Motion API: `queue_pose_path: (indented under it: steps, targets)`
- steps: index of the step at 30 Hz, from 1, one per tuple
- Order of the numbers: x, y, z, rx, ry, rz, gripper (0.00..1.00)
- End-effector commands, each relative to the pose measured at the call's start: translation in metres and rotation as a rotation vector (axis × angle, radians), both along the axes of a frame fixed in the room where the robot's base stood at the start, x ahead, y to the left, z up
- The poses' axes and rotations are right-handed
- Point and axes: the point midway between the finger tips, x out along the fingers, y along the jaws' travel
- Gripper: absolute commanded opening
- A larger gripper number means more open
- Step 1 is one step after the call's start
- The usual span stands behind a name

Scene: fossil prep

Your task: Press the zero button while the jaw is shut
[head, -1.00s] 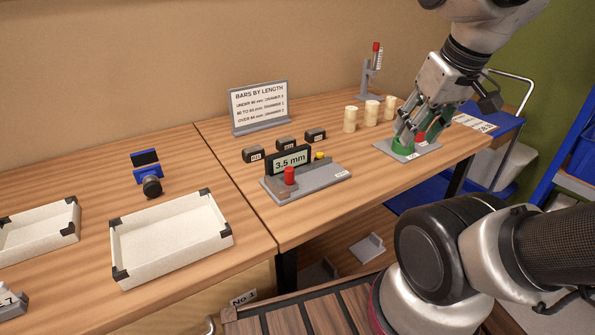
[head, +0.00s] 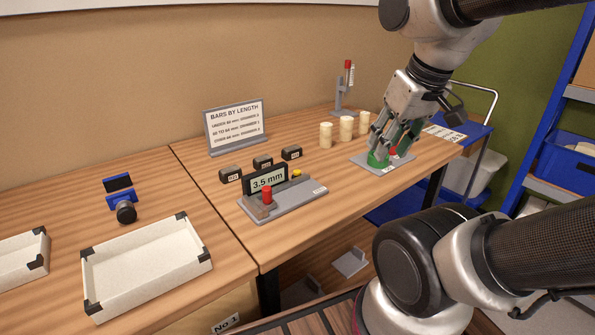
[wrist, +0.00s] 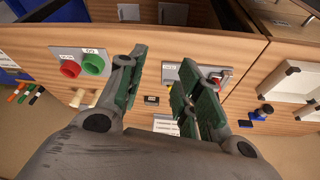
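The gauge (head: 290,203) is a grey base with a display (head: 266,180) reading 3.5 mm. A red knob (head: 267,195) stands at its front and a small yellow button (head: 297,174) at its right. I cannot tell whether its jaw is fully shut. The gauge shows in the wrist view (wrist: 171,73), partly behind a finger, with its red knob (wrist: 226,71). My gripper (head: 391,150) is open and empty in the wrist view (wrist: 162,78). In the head view it overlaps a grey plate with green and red buttons, right of the gauge; contact cannot be told.
The button plate (head: 362,161) shows its green (wrist: 94,64) and red (wrist: 70,69) buttons in the wrist view. Several dark labelled blocks (head: 263,162) lie behind the gauge, cream cylinders (head: 346,129) right of them. A white tray (head: 147,263) stands left. Table before the gauge is clear.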

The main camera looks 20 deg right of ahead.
Motion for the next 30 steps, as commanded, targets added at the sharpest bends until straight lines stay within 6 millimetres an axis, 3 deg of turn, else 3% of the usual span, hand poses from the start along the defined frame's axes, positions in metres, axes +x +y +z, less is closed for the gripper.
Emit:
queue_pose_path:
  steps: [1, 4, 5, 30]
  targets:
    - [0.0000, 0.0000, 0.0000, 0.000, 0.000, 0.000, 0.20]
    - [0.0000, 0.0000, 0.0000, 0.000, 0.000, 0.000, 0.02]
    - [0.0000, 0.0000, 0.0000, 0.000, 0.000, 0.000, 0.00]
    - [0.0000, 0.0000, 0.0000, 0.000, 0.000, 0.000, 0.00]
